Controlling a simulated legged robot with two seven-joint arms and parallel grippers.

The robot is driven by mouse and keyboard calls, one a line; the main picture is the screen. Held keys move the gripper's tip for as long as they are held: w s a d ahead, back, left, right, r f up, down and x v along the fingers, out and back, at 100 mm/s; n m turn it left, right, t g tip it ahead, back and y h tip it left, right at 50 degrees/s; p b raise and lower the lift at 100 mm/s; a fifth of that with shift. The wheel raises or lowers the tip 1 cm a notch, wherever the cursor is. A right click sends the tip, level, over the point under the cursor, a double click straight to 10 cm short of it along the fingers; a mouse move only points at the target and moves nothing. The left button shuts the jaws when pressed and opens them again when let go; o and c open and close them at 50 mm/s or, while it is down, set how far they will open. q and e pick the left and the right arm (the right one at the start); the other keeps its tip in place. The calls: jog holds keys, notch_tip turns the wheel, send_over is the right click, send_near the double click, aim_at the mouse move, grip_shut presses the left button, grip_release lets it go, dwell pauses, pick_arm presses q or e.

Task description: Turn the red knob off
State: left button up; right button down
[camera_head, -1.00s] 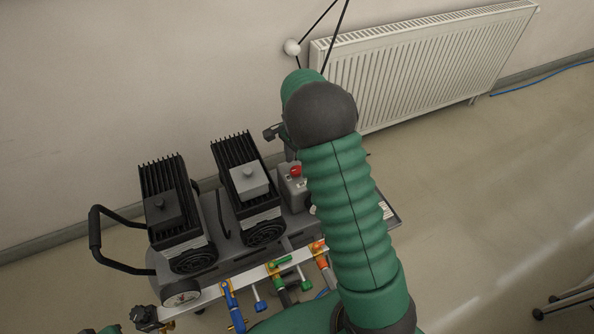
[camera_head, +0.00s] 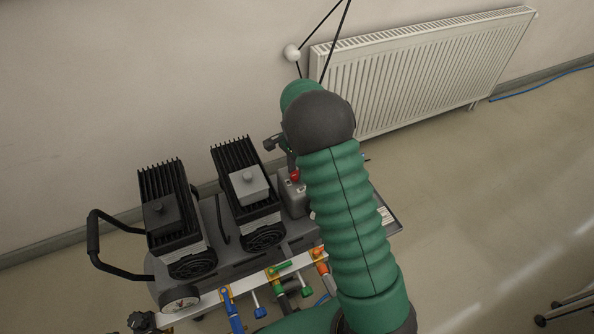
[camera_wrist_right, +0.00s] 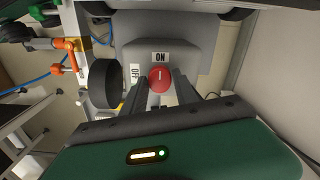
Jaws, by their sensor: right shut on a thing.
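The red knob (camera_head: 295,176) is on the grey switch box (camera_head: 291,199) at the right end of the compressor, partly hidden by my right arm. In the right wrist view the round red knob (camera_wrist_right: 160,79) sits between ON and OFF labels, ON above it and OFF to its left. A short white mark on it stands upright, towards ON. My right gripper (camera_wrist_right: 161,85) is shut on the knob, one dark finger on each side. In the head view its dark fingers (camera_head: 289,163) reach down to the knob. My left gripper is not in view.
Two finned black motor blocks (camera_head: 168,215) stand left of the switch box. A rail (camera_head: 240,285) with blue, green and orange valves runs in front. A white radiator (camera_head: 430,75) is on the wall behind. The floor at right is mostly clear.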

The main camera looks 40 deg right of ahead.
jog(key=shift+r+n+p, duration=0.25)
jog(key=shift+n+p, duration=0.65)
jog(key=shift+p, duration=0.3)
jog(key=n+p, duration=0.3)
jog(key=shift+p, duration=0.35)
jog(key=n+p, duration=0.2)
jog(key=n, duration=0.1)
jog(key=n+p, duration=0.4)
jog(key=n, duration=0.1)
jog(key=shift+w+n, duration=0.1)
jog(key=shift+n, duration=0.2)
jog(key=shift+f+n+p, duration=0.2)
jog(key=shift+n+p, duration=1)
jog(key=shift+n, duration=1.1)
jog(key=c, duration=0.9)
grip_release()
jog(key=shift+c, duration=0.2)
